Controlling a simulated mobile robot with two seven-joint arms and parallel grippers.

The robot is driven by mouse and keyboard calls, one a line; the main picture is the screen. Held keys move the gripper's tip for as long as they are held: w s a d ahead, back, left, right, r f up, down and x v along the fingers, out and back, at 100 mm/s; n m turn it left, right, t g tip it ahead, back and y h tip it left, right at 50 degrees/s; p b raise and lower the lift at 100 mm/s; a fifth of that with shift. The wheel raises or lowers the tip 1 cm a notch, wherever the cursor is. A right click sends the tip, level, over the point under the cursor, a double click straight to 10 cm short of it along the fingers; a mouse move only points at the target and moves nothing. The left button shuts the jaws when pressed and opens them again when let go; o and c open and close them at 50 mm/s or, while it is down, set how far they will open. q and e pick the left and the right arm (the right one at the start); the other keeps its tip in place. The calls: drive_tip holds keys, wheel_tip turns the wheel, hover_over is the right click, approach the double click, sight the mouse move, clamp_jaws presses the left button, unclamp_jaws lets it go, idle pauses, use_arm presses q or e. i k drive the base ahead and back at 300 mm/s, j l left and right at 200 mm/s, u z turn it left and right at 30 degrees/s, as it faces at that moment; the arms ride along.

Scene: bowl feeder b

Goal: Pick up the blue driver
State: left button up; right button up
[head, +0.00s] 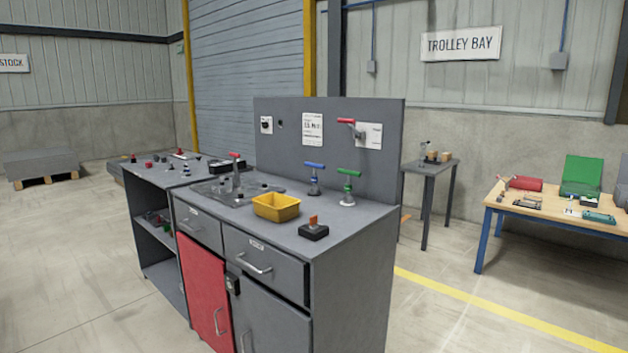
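The blue driver (314,168) has a blue T-shaped handle. It stands upright on the grey workbench top (345,224), close to the back panel. A green-handled driver (348,174) stands just to its right. A red-handled driver (235,158) stands farther left on a grey plate. Neither of my grippers shows in the head view.
A yellow bin (276,206) and a black block with an orange knob (313,230) sit in front of the blue driver. A grey back panel (290,112) rises behind it. A wooden table (545,212) stands at the right. The floor before the bench is clear.

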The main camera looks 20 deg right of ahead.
sight(314, 190)
drive_tip(key=i+l, duration=0.2)
drive_tip(key=i, duration=0.3)
drive_tip(key=i+l, duration=0.15)
drive_tip(key=i, duration=0.35)
